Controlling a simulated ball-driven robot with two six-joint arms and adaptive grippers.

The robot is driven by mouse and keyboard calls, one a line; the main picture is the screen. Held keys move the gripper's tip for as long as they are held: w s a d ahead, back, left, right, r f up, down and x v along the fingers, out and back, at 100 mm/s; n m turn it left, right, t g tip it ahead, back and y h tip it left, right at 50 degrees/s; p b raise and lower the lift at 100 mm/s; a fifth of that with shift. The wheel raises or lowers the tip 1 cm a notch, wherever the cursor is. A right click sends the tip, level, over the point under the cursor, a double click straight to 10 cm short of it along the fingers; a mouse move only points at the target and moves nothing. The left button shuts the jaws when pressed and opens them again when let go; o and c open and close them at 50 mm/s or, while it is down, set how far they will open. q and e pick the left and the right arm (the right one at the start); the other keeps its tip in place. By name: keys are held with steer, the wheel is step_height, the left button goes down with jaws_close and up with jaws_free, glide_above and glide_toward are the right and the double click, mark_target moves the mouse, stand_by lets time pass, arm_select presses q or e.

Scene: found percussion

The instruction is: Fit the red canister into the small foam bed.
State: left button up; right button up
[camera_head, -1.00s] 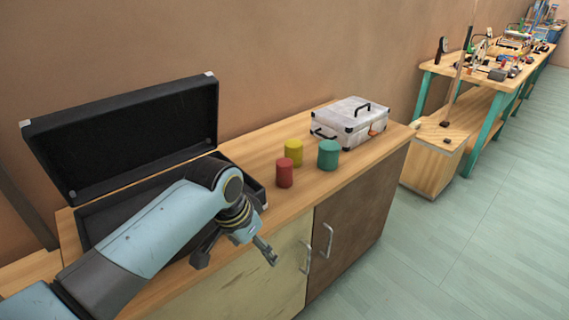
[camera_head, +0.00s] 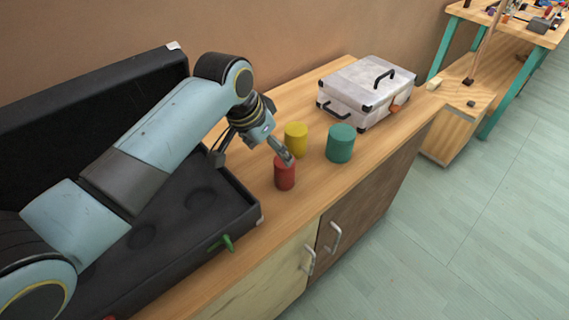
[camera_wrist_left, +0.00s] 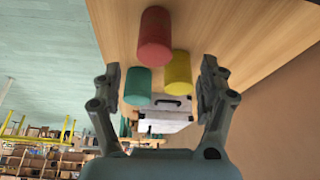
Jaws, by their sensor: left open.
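The red canister (camera_head: 285,173) stands upright on the wooden cabinet top, just right of the open black case (camera_head: 245,221). It also shows in the left wrist view (camera_wrist_left: 154,38). The case floor has round recesses, one nearer the canisters (camera_head: 201,198) and one further left (camera_head: 142,236); I cannot tell which is the small foam bed. My left gripper (camera_head: 252,154) is open and empty. One finger overlaps the top of the red canister in the head view; contact is unclear. In the left wrist view the canister lies beyond and between the spread fingers (camera_wrist_left: 160,74). My right gripper is out of view.
A yellow canister (camera_head: 296,139) and a larger green canister (camera_head: 340,144) stand close behind and right of the red one. A silver case (camera_head: 357,92) sits further back. A small green object (camera_head: 222,243) is at the black case's front edge. The cabinet top's front strip is clear.

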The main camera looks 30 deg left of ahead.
mark_target(279, 161)
arm_select(q)
steer(key=shift+x, duration=1.2)
steer(key=shift+w+d+f, duration=0.1)
steer(key=shift+w+f, duration=0.1)
steer(key=shift+f, duration=0.1)
steer(key=x, duration=0.2)
steer(key=b+x, duration=0.1)
steer(key=x, duration=0.1)
steer(key=shift+w+d+f, duration=0.1)
steer(key=shift+w+d, duration=0.1)
steer(key=shift+d, duration=0.25)
steer(key=shift+w+f, duration=0.1)
steer(key=shift+f, duration=0.1)
steer(key=shift+c, duration=1.8)
steer(key=c, duration=0.9)
steer(key=shift+c, duration=0.2)
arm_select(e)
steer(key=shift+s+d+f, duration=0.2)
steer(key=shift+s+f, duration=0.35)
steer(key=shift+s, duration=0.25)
